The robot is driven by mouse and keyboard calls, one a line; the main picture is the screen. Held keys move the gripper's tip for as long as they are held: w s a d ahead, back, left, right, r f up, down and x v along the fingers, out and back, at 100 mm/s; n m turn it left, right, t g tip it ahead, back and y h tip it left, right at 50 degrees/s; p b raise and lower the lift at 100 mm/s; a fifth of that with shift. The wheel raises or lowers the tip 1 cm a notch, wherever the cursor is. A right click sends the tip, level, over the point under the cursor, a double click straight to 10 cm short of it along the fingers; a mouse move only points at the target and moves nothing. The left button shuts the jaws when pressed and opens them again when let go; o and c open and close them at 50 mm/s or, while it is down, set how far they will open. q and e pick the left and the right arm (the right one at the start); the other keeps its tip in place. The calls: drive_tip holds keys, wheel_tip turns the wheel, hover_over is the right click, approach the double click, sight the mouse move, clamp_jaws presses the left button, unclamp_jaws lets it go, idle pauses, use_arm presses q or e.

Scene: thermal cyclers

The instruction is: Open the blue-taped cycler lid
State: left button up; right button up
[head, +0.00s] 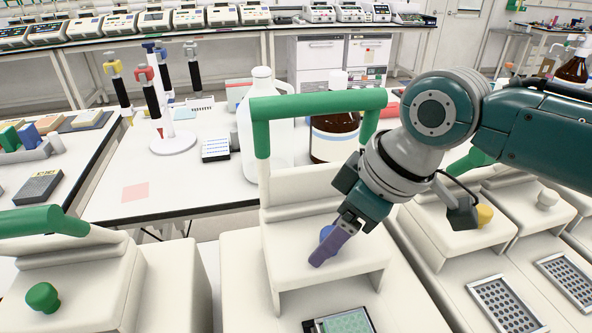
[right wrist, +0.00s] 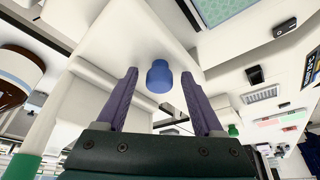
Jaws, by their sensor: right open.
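The cycler with a blue knob (head: 327,233) is in the middle of the head view. Its white lid (head: 300,255) has a green bar handle (head: 318,104) at the rear. I see no clear tape; blue shows only on the knob. A green plate (head: 347,322) shows below the lid's front edge. My right gripper (head: 322,258) has its purple fingers at the knob, partly covering it. In the right wrist view the blue knob (right wrist: 159,76) lies between the two open, spread fingers, with gaps on both sides. My left gripper is not in view.
A cycler with a green knob (head: 42,297) stands at left, one with a yellow knob (head: 484,214) and one with a white knob (head: 547,198) at right. A bench behind holds a white bottle (head: 262,130), a brown bottle (head: 334,140) and a pipette stand (head: 173,143).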

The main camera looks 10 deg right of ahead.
drive_tip(key=v, duration=1)
drive_tip(key=shift+a+f, duration=0.1)
